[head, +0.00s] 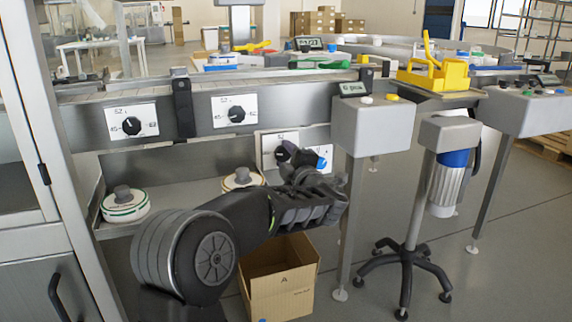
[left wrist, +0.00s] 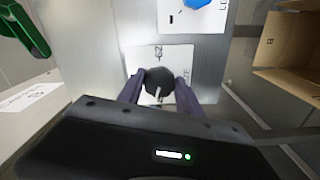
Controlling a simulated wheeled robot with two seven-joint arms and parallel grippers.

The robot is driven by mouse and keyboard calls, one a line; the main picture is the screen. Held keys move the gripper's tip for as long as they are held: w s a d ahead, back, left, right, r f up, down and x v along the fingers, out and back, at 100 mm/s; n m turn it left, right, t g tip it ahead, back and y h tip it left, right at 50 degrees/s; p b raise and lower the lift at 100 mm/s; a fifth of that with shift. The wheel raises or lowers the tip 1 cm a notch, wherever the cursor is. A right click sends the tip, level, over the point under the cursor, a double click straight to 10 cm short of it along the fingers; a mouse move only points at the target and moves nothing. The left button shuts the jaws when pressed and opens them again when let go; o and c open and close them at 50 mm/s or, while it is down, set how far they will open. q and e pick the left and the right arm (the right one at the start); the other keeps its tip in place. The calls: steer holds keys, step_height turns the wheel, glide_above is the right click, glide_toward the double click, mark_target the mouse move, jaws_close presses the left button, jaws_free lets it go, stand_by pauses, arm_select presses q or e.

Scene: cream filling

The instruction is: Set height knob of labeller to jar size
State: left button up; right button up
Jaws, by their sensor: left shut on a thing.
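A black round knob (left wrist: 160,84) with a white pointer line sits on a white dial plate (left wrist: 158,56) in the left wrist view. The pointer line runs toward the bottom of that picture. My left gripper (left wrist: 159,90) is shut on this knob, with one dark finger on each side. In the head view, my left gripper (head: 300,168) reaches the lower white plate (head: 281,140) on the machine front, and its fingers hide much of the knob. Two more black knobs, left (head: 131,126) and middle (head: 236,114), are on scale plates along the upper rail. My right gripper is out of view.
A blue knob (head: 323,158) is close right of the gripped one. A grey control box (head: 372,128) on a leg stands to the right. A cardboard box (head: 280,285) is below my arm. White round units (head: 125,207) rest on the lower shelf.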

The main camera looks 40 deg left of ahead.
arm_select(q)
steer(key=shift+f+n+b, duration=0.1)
steer(key=shift+n+b, duration=0.75)
steer(key=shift+n, duration=0.55)
steer(key=o, duration=1.3)
steer(key=shift+o, duration=0.2)
steer(key=p+v, duration=0.2)
steer(key=v, duration=0.6)
steer(key=shift+w, duration=0.15)
